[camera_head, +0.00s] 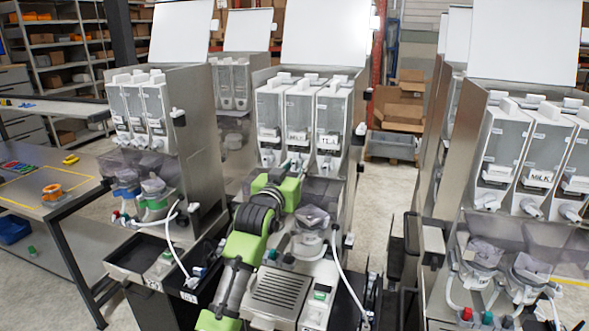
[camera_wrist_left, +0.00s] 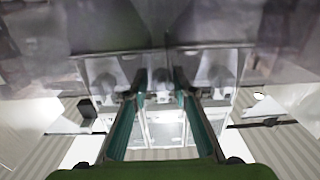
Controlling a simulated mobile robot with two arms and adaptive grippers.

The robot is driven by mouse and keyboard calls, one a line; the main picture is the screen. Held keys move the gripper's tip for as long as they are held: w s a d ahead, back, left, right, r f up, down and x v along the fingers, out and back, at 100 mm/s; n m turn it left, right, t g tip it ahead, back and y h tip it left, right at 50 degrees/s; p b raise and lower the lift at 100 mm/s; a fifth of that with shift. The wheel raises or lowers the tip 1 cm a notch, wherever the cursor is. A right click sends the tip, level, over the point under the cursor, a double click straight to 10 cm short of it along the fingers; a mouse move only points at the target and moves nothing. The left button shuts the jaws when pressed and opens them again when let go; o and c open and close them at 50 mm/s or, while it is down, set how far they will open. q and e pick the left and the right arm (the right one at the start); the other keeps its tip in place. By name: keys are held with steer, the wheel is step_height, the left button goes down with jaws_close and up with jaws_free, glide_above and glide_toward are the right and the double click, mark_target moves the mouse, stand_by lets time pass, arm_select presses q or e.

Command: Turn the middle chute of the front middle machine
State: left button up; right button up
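The front middle machine (camera_head: 353,180) is a steel dispenser with three clear canisters side by side and a raised white lid. Its middle canister (camera_head: 299,108) carries a small label. The middle chute below it is mostly hidden behind my left gripper (camera_head: 296,164) in the head view. In the left wrist view, the two fingers of my left gripper (camera_wrist_left: 160,92) are apart, and the middle chute (camera_wrist_left: 160,77) shows between their tips. I cannot tell whether they touch it. Side chutes (camera_wrist_left: 108,86) lie outside the fingers. My right gripper is not in view.
Similar machines stand at left (camera_head: 197,130) and right (camera_head: 470,130). A grey translucent funnel (camera_head: 313,215) and a white hose (camera_head: 345,270) sit below the canisters, close to my left arm. A workbench (camera_head: 40,190) stands far left. Cardboard boxes (camera_head: 400,105) lie behind.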

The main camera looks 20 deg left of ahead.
arm_select(q)
steer(key=shift+s, duration=0.1)
steer(key=s, duration=1.1)
steer(key=shift+s+a, duration=0.25)
steer(key=shift+s, duration=0.15)
